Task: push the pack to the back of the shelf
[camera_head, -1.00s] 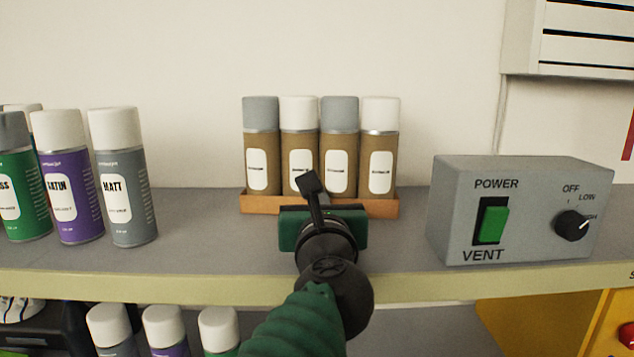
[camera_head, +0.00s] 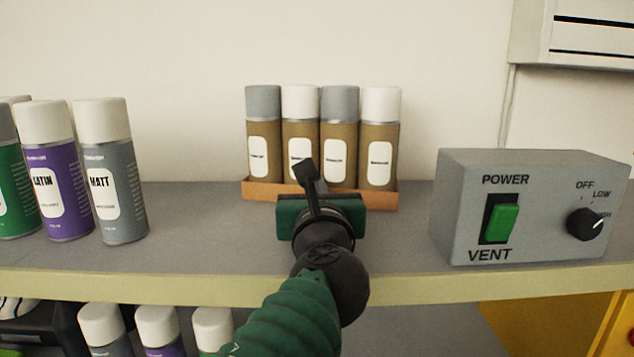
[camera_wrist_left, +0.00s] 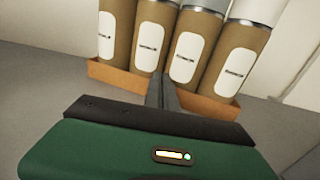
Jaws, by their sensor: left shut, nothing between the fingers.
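The pack is an orange-brown tray (camera_head: 387,198) holding several brown spray cans (camera_head: 378,151) with grey and white caps. It stands on the grey shelf (camera_head: 200,230), near the back wall. My left gripper (camera_head: 307,175) is shut and empty in front of the middle of the tray, hiding part of its front. In the left wrist view the shut fingers (camera_wrist_left: 162,90) reach to the front of the tray (camera_wrist_left: 112,77), between the two middle cans; I cannot tell whether they touch it. My right gripper is not in view.
Several spray cans, including a purple one (camera_head: 60,190) and a grey one (camera_head: 112,185), stand at the left. A grey vent control box (camera_head: 460,205) stands at the right. More cans (camera_head: 157,330) stand on the level below. The shelf is clear on both sides of the tray.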

